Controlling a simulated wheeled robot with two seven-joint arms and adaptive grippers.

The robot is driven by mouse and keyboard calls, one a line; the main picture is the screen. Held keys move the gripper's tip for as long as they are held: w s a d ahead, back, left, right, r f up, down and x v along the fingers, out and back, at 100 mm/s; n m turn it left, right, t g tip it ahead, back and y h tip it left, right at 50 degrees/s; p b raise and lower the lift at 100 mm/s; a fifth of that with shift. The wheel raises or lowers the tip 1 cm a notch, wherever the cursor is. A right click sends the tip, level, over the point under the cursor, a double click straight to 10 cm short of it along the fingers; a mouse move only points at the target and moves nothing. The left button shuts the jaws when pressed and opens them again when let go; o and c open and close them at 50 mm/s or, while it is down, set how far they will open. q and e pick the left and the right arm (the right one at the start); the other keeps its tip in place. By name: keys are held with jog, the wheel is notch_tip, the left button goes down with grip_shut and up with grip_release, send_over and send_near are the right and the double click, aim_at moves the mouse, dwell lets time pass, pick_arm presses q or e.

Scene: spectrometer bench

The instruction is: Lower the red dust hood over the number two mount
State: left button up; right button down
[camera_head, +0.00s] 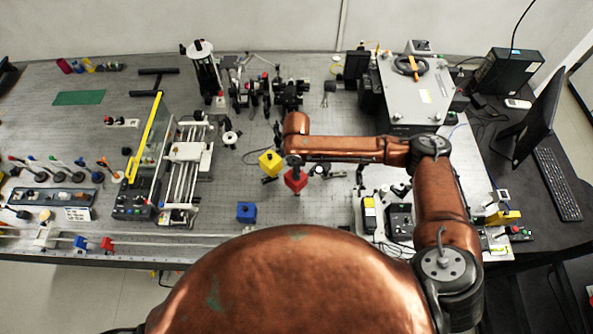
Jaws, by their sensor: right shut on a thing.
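The red dust hood (296,181), a small red box, is near the middle of the bench. My right gripper (293,164) points down at the end of the copper arm and is shut on the top of the hood. A yellow hood-like cube (271,162) is close to its left. A blue cube (246,211) is lower left on the bench. I cannot make out any mount number, and whatever lies under the red hood is hidden. From this view I cannot tell the hood's height above the bench. My left gripper is not in view.
A rail stage (187,165) with a yellow-edged panel stands to the left. Dark optics (290,93) stand behind. A large grey instrument box (418,88) is at the back right, and small black devices (399,222) are to the right. Bare grid bench lies around the blue cube.

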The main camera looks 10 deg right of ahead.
jog(key=shift+p, duration=0.4)
jog(key=shift+f, duration=0.1)
jog(key=c, duration=1.8)
grip_release()
notch_tip(320, 180, up, 12)
jog(key=shift+s+f, duration=0.1)
